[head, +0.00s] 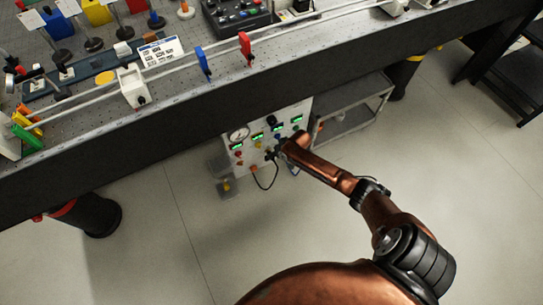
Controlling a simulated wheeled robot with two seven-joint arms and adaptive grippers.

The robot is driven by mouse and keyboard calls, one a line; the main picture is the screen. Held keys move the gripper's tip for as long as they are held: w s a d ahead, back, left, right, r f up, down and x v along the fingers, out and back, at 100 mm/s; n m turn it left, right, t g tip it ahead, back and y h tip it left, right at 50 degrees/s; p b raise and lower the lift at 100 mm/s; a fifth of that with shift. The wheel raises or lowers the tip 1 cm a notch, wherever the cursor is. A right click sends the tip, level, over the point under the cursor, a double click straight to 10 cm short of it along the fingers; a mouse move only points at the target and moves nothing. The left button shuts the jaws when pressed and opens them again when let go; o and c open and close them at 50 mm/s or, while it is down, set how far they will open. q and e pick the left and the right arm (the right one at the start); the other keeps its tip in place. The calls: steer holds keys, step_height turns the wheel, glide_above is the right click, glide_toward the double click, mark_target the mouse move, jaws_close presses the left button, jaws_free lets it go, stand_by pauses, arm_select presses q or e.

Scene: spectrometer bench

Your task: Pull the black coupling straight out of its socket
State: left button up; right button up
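A white panel (238,156) with a round gauge, several green displays and coloured knobs stands under the bench. My copper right arm reaches in from the lower right. My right gripper (279,150) is at the panel's lower right part, its dark fingers small and close to the panel face. A small dark piece (270,156), which looks like the black coupling, is at the fingertips. A thin black cable (264,188) loops below it. The socket is hidden, and I cannot tell whether the fingers are closed on the coupling. My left gripper is not in view.
The bench (180,108) overhangs the panel, with optics, rails and a control box (238,17) on top. A grey shelf cart (352,119) stands right of the panel. A black bench leg (92,214) is at left. The floor in front is clear.

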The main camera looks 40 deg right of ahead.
steer(key=shift+c, duration=0.5)
jaws_close()
